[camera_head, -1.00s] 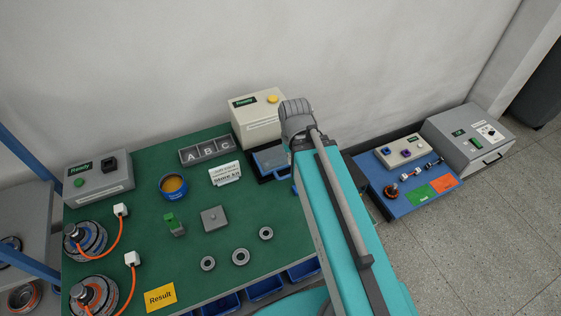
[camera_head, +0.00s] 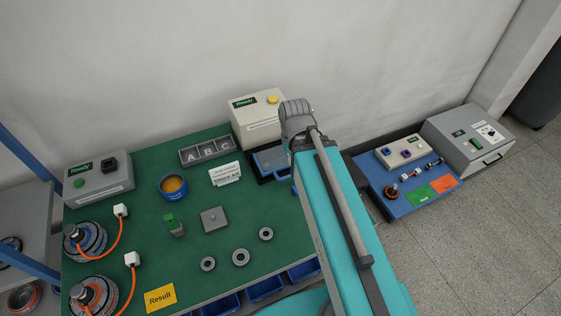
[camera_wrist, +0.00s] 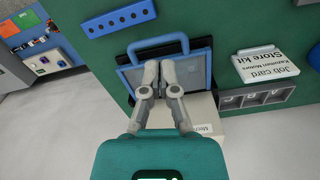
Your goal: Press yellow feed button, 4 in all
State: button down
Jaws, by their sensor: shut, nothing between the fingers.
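The yellow button (camera_head: 272,99) sits on top of a cream box (camera_head: 258,122) with a green "Ready" display, at the back edge of the green table. In the head view my arm stands just right of this box, and my gripper is hidden behind it. In the wrist view my gripper (camera_wrist: 160,68) is shut and empty, its fingertips together in front of a blue-framed tray (camera_wrist: 200,58). A cream box (camera_wrist: 206,110) with a label shows partly behind the fingers there. The yellow button is not visible in the wrist view.
A grey letter tray (camera_head: 205,150), a job card stand (camera_head: 225,175) and a yellow-filled blue tin (camera_head: 173,187) stand left of the cream box. A grey box with a green button (camera_head: 79,183) is at far left. A blue side table (camera_head: 395,207) is at right.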

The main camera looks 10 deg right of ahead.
notch_tip(320, 180, up, 9)
jog(key=m+t+y+p, duration=0.35)
jog(key=m+t, duration=0.25)
jog(key=t, duration=0.3)
send_over(273, 99)
jog(key=shift+r+h, duration=0.2)
jog(key=shift+h, duration=0.25)
jog(key=shift+s+f, duration=0.1)
notch_tip(273, 99, down, 9)
jog(key=b, duration=0.8)
jog(key=shift+r, duration=0.2)
jog(key=shift+f+b, duration=0.25)
jog(key=shift+b, duration=0.25)
jog(key=shift+f, duration=0.2)
